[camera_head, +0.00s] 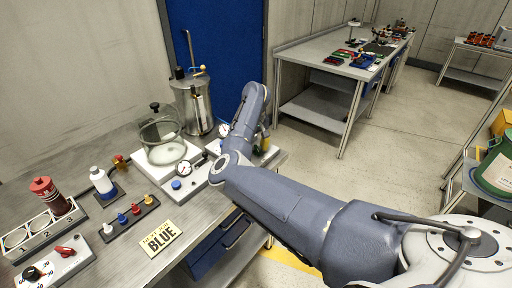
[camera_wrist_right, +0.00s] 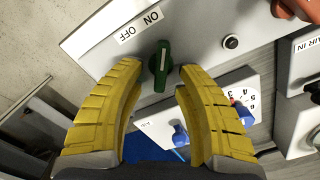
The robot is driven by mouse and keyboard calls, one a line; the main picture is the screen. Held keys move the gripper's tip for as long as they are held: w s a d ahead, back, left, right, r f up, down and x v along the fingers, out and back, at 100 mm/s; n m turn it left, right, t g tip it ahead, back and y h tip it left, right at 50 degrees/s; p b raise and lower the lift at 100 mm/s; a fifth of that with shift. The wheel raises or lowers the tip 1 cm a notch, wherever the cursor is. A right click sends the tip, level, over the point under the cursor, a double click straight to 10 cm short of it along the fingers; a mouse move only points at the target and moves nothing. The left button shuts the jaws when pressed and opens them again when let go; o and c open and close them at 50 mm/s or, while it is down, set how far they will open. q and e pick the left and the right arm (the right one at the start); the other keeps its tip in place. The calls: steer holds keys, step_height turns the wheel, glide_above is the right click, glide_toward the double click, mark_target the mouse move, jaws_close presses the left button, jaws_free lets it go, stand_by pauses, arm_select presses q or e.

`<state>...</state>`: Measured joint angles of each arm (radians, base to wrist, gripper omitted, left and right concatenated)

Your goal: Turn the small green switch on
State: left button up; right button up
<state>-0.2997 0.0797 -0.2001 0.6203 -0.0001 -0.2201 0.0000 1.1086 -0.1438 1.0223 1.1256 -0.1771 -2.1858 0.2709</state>
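The small green switch (camera_wrist_right: 160,64) is on a light panel (camera_wrist_right: 98,32) in the right wrist view, below a label (camera_wrist_right: 138,25) reading ON and OFF. Its handle points down toward my palm in that picture. My right gripper (camera_wrist_right: 158,72) is open, with one yellow finger on each side of the switch and a visible gap to each. I cannot tell how deep the tips reach. In the head view, my right arm hides the switch, and only a bit of yellow finger (camera_head: 265,138) shows beyond it. My left gripper is not in view.
The panel also carries a small round button (camera_wrist_right: 231,42).

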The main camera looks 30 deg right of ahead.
mark_target(256, 146)
step_height(256, 146, up, 12)
stand_by(0.8)
stand_by(0.3)
